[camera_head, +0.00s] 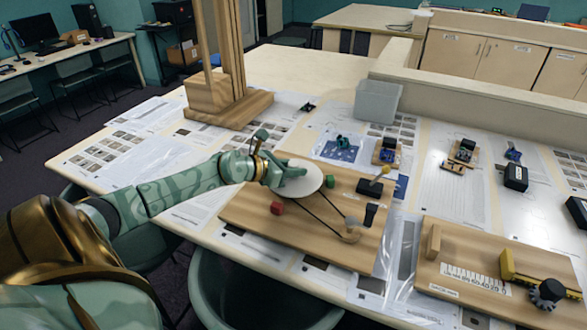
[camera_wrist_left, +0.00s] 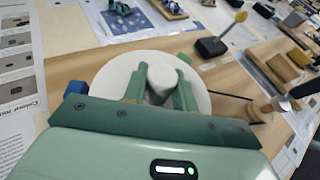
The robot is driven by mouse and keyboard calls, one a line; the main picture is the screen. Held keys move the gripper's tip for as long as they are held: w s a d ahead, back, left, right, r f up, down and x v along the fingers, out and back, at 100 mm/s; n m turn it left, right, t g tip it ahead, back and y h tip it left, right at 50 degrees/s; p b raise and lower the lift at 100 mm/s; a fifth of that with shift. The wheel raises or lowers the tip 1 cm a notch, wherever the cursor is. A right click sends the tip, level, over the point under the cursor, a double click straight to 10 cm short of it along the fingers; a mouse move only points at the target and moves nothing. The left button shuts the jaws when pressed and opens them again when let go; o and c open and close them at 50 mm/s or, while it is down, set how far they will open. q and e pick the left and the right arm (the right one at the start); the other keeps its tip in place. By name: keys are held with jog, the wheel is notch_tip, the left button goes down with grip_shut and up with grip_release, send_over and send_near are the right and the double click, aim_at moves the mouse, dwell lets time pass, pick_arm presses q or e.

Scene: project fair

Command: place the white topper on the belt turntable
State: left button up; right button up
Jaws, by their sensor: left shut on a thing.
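My left gripper (camera_head: 290,183) is over the white round platter of the belt turntable (camera_head: 313,184) on a wooden board. In the left wrist view, the gripper (camera_wrist_left: 160,88) is shut on the white topper (camera_wrist_left: 160,78), a small rounded white piece between its green fingers. The topper is above the middle of the white platter (camera_wrist_left: 113,75); whether it touches the platter cannot be told. In the head view the fingers hide the topper. A dark belt (camera_head: 325,219) runs from the platter to a small pulley (camera_head: 351,224). My right gripper is not in view.
On the board (camera_head: 258,232) are a red block (camera_head: 277,208), a green block (camera_head: 330,181) and a yellow-topped black stand (camera_head: 371,187). A wooden tower (camera_head: 222,98) and grey bin (camera_head: 377,101) stand behind. Another board (camera_head: 455,290) lies at front right.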

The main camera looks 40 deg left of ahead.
pick_arm(q)
jog(key=o, duration=0.9)
jog(key=shift+o, duration=0.2)
jog(key=shift+r, duration=0.15)
jog(key=p+v, duration=0.2)
jog(key=v, duration=1)
jog(key=shift+p, duration=0.4)
